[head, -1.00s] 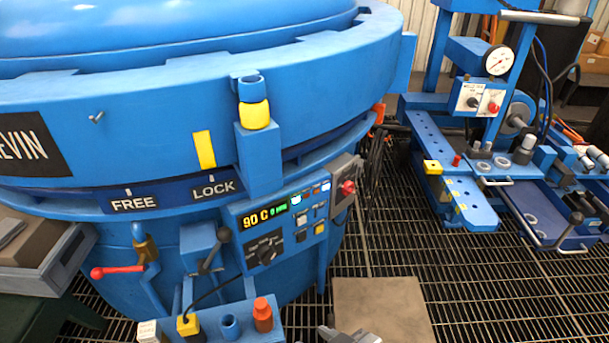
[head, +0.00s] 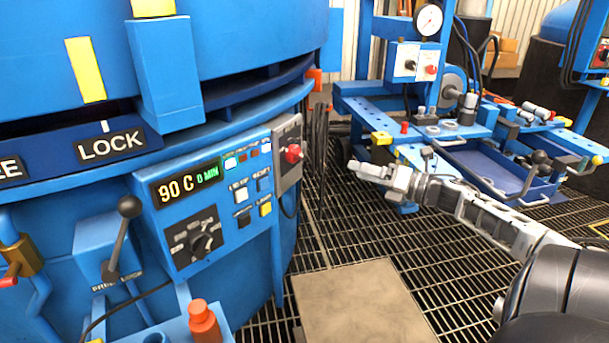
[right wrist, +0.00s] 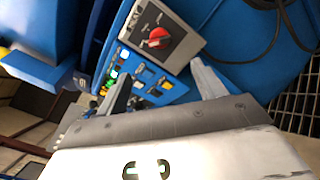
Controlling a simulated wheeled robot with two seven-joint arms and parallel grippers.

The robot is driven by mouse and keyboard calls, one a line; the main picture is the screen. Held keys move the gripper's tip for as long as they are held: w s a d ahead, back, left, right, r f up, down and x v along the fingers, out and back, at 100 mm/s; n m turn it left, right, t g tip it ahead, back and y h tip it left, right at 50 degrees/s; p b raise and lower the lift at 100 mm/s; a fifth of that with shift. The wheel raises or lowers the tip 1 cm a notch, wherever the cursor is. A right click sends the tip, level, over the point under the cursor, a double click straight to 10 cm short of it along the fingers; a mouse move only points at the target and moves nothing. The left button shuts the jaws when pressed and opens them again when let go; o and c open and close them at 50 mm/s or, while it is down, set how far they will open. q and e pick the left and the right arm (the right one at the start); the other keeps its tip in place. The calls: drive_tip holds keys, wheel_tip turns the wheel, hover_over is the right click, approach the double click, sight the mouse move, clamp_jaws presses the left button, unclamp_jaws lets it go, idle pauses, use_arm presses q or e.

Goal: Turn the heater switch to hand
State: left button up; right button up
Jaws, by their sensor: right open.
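A grey switch box (head: 284,170) with a red rotary knob (head: 292,153) is mounted at the right end of the furnace's blue control panel (head: 222,222). My left gripper is not in view.
The panel carries a display reading 90 C (head: 186,184), buttons and a black dial (head: 202,244). A black-knobbed lever (head: 120,235) is to its left. Dark cables (head: 319,150) hang right of the box. A blue bench (head: 480,165) stands behind my right arm.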

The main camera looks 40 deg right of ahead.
sight(297, 155)
use_arm(q)
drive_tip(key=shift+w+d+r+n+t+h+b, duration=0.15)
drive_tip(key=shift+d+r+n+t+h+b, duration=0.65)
drive_tip(key=shift+b, duration=1.55)
use_arm(e)
drive_tip(key=x, duration=1.5)
drive_tip(key=shift+w, duration=0.4)
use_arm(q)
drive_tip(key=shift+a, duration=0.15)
use_arm(e)
drive_tip(key=shift+a+r, duration=0.1)
drive_tip(key=c, duration=1)
